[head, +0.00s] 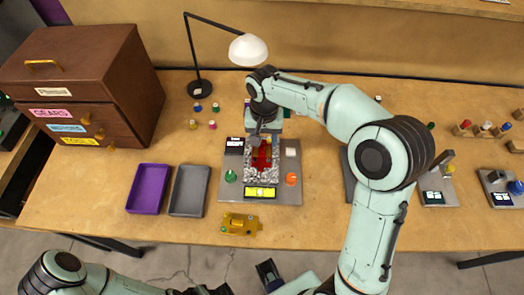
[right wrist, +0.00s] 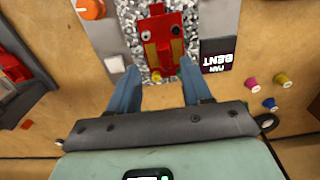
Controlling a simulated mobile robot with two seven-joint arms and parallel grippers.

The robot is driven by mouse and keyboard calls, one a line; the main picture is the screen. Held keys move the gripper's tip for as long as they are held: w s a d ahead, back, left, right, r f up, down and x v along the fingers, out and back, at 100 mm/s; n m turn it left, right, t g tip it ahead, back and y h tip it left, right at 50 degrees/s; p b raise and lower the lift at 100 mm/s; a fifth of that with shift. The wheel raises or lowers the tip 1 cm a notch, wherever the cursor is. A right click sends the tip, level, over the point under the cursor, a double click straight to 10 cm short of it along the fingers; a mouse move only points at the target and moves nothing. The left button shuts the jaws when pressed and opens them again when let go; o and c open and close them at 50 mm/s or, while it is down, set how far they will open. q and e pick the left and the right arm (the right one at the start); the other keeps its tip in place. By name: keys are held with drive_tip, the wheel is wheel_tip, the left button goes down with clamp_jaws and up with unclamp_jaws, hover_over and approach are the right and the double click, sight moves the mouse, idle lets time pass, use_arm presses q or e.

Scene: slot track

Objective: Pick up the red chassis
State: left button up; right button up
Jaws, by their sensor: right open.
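The red chassis (head: 262,158) lies on a grey speckled pad in the middle of the grey station plate; my right gripper partly covers it in the head view. In the right wrist view the chassis (right wrist: 162,38) shows yellow side patches and dark round parts. My right gripper (right wrist: 158,75) is open, with one blue finger on each side of the chassis's near end. It holds nothing, and I cannot tell its exact height. In the head view the right gripper (head: 264,137) comes down from above. Parts of my left arm show at the bottom edge; its jaw state is unclear.
The station plate (head: 229,193) carries a green knob (head: 230,176), an orange knob (head: 291,179) and a yellow display (head: 260,192). A purple tray (head: 148,189) and a grey tray (head: 187,191) lie left. A gold part (head: 239,224) lies in front. A lamp (head: 248,50) stands behind.

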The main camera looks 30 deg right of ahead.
sight(262, 151)
drive_tip(key=f, duration=0.5)
drive_tip(key=shift+a+f, duration=0.3)
drive_tip(key=shift+f, duration=0.1)
clamp_jaws()
